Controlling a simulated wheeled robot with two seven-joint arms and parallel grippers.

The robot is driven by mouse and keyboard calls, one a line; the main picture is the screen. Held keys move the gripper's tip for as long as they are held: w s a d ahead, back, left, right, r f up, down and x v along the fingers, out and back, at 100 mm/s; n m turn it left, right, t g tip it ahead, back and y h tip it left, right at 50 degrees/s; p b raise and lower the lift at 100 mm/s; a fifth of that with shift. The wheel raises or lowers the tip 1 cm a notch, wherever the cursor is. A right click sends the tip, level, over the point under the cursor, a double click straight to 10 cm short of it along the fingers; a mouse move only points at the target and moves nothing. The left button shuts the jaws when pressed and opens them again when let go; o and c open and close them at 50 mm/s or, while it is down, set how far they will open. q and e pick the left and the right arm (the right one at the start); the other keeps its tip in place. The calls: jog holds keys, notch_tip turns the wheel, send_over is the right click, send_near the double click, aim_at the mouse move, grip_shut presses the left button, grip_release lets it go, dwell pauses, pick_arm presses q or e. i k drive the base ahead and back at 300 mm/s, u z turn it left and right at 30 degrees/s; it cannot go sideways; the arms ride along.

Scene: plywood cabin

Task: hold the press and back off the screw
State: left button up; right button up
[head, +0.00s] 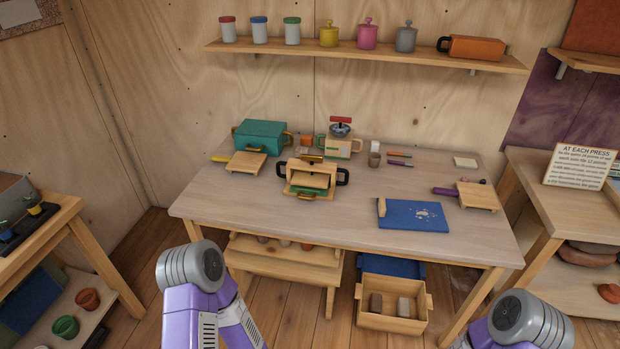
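On the grey worktable, a cream block-like body (338,147) with side handles stands at the back middle. A dark round knob (340,130) and a red crossbar (341,119) stand above it, looking like a press with its screw. I cannot tell for certain which of the two is the press. My two purple arms show at the bottom left and bottom right, short of the table. Neither gripper shows, and nothing is seen touching either device.
The worktable (440,244) also holds a teal box (263,136), wooden boards, a blue mat (412,216), a cup and small tools. A shelf (370,56) with jars hangs above. A stool (283,262) and wooden crate (393,322) stand below. Side tables flank it.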

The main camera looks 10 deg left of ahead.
aim_at(305, 157)
jog(key=u, duration=0.7)
jog(key=i, duration=1.2)
jog(key=z, duration=0.7)
